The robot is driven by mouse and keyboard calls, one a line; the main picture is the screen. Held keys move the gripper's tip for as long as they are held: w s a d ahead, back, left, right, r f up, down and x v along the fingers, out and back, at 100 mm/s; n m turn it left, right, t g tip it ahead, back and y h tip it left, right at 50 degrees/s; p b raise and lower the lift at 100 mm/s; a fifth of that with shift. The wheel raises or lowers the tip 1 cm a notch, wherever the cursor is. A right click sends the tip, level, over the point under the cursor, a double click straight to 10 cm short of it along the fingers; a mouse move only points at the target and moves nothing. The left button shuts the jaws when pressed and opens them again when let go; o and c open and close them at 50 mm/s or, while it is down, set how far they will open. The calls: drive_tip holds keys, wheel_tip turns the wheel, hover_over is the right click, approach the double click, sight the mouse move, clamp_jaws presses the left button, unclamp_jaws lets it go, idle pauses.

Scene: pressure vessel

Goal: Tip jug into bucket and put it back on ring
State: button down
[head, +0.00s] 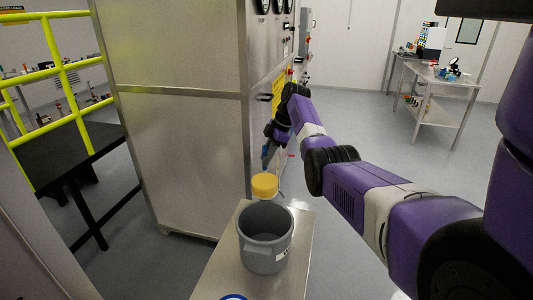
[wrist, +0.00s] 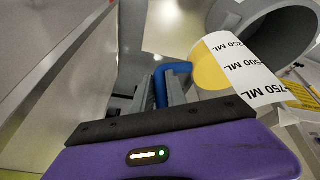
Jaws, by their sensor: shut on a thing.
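My gripper (head: 268,152) points down beside the machine cabinet, near the far side of the bucket. In the wrist view its fingers (wrist: 166,92) are shut on the blue handle of the jug. The jug (wrist: 240,68) is clear, with a white scale label and yellow contents near its 250 ML end. In the head view the jug's yellow part (head: 265,185) shows just beyond the bucket's far rim. The grey bucket (head: 265,250) stands upright on a metal table; its opening also shows in the wrist view (wrist: 265,25). A blue ring (head: 233,297) is partly visible at the bottom edge.
The narrow metal table (head: 222,262) has bare room left of the bucket. A tall steel cabinet (head: 185,150) stands close to my gripper on the left. A yellow railing (head: 62,75) is at far left. Another table (head: 440,85) stands at the back right.

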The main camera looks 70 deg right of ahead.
sight(267, 154)
drive_tip(key=shift+s+a+r+t+h+p, duration=0.15)
drive_tip(key=shift+a+r+h+p, duration=0.1)
drive_tip(key=shift+r+p, duration=0.5)
drive_tip(key=shift+a+r+t+h+p, duration=0.1)
drive_tip(key=shift+r+h+p, duration=0.2)
drive_tip(key=shift+p, duration=0.75)
drive_tip(key=shift+s+a+r+t+h+p, duration=0.15)
drive_tip(key=shift+a+r+h+p, duration=0.1)
drive_tip(key=shift+r+p, duration=0.5)
drive_tip(key=shift+a+r+n+h, duration=0.3)
drive_tip(key=shift+r+h, duration=0.1)
drive_tip(key=shift+h, duration=0.1)
drive_tip(key=shift+s+a+r+n+t+h, duration=0.1)
drive_tip(key=shift+s+a+r+t+h, duration=0.2)
drive_tip(key=shift+a+h, duration=0.2)
drive_tip(key=shift+s+a+r+n+t+h, duration=0.1)
drive_tip(key=shift+a+r+t+h, duration=0.2)
drive_tip(key=shift+a+h, duration=0.2)
drive_tip(key=shift+s+a+r+n+t+h, duration=0.1)
drive_tip(key=shift+s+a+r+t+h, duration=0.1)
drive_tip(key=shift+a+r+h, duration=0.3)
drive_tip(key=shift+a+f, duration=0.15)
